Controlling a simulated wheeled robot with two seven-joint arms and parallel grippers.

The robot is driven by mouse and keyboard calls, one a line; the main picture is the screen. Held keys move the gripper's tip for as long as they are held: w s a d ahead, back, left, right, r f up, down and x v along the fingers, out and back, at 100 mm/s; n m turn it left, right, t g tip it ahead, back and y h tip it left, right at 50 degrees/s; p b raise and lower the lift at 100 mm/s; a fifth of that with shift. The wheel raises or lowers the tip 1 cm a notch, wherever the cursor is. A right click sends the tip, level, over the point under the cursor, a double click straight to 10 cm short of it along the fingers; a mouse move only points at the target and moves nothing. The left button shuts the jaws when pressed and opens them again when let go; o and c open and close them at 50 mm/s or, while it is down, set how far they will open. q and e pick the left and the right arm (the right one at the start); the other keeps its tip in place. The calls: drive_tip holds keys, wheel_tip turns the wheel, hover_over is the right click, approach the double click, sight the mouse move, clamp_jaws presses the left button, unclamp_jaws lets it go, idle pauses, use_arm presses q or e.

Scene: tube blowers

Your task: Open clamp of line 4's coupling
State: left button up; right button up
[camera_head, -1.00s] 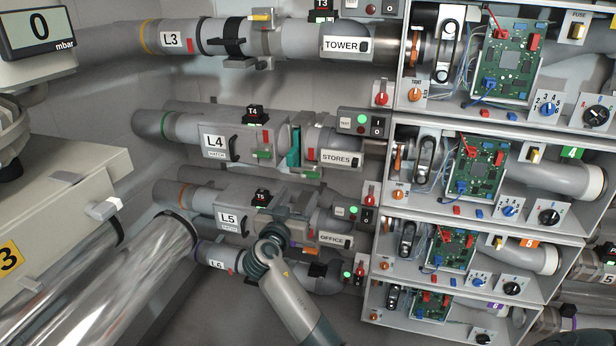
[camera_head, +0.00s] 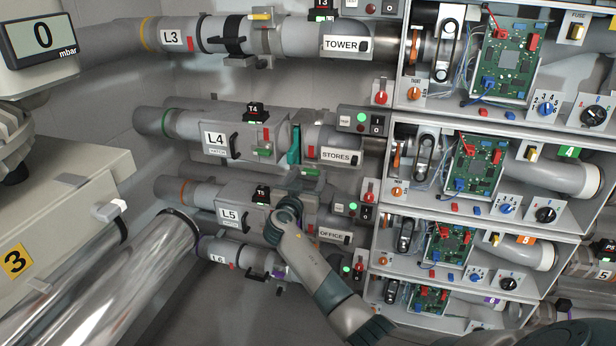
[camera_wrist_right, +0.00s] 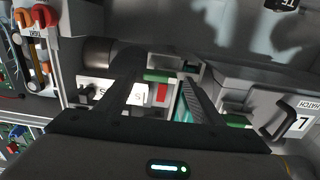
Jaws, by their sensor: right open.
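Line 4's pipe carries the grey L4 hatch box (camera_head: 218,141), with a teal band (camera_head: 294,144) at the coupling between it and the STORES label (camera_head: 337,155). A green clamp part (camera_head: 263,150) shows left of the band and another green part (camera_head: 309,171) below it. My right gripper (camera_wrist_right: 160,92) is open, its dark fingers reaching toward the coupling from below. In the right wrist view, a green part (camera_wrist_right: 158,76), a red tab (camera_wrist_right: 162,95) and the teal band (camera_wrist_right: 181,106) show between the fingers. Contact cannot be told. My left gripper is out of view.
The L5 box (camera_head: 231,215) and line 6 (camera_head: 225,253) lie below, close to my right arm. Line 3 (camera_head: 175,40) runs above. Open control boxes with circuit boards (camera_head: 481,167) stand on the right. A small switch box (camera_head: 360,121) sits above the STORES label.

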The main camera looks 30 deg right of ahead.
drive_tip(key=c, duration=1.5)
